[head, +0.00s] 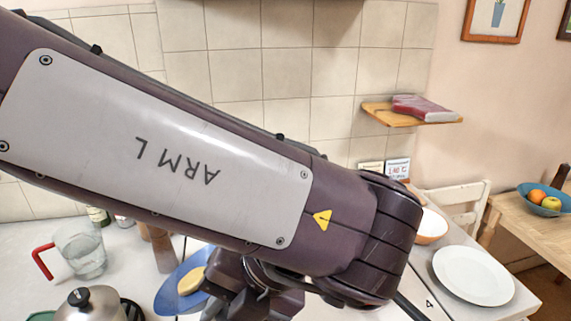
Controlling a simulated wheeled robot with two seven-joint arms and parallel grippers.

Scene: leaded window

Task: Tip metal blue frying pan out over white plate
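The blue frying pan (173,294) is on the left of the counter in the head view, partly hidden behind my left arm and hand. A yellow piece of food (191,281) lies in it. The white plate (472,276) lies flat at the right, and its visible top is empty. My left arm crosses the view from upper left to lower right. Dark parts of my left gripper (252,291) show just right of the pan. Its fingertips and any contact with the pan cannot be made out. The pan's handle cannot be clearly seen. My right gripper is not in view.
A glass jug (79,252) with a red handle and a metal kettle (90,306) stand left of the pan. A pepper mill (162,250) stands behind it. A bowl (432,227) sits behind the plate. A wall shelf (385,114) holds a red item.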

